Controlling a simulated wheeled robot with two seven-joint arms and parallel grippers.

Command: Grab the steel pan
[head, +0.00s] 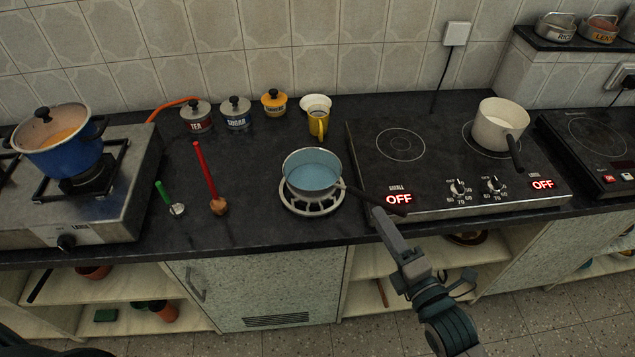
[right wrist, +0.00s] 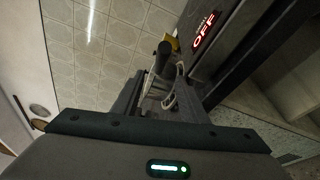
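The steel pan (head: 312,174), with a pale blue inside, sits upright on a round metal burner ring (head: 313,208) on the dark counter. Its dark handle (head: 372,199) points right and toward me, over the front left edge of the hob. My right gripper (head: 380,216) is at the handle's outer part in the head view. In the right wrist view, the dark handle end (right wrist: 163,49) shows between and beyond the fingers (right wrist: 160,95), which stand apart with a gap. I cannot tell whether they touch the handle. My left gripper is out of view.
The black hob (head: 440,172) beside the pan carries a cream pot (head: 497,127). A blue pot (head: 60,153) stands on the left gas stove. Shelves lie below the counter edge.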

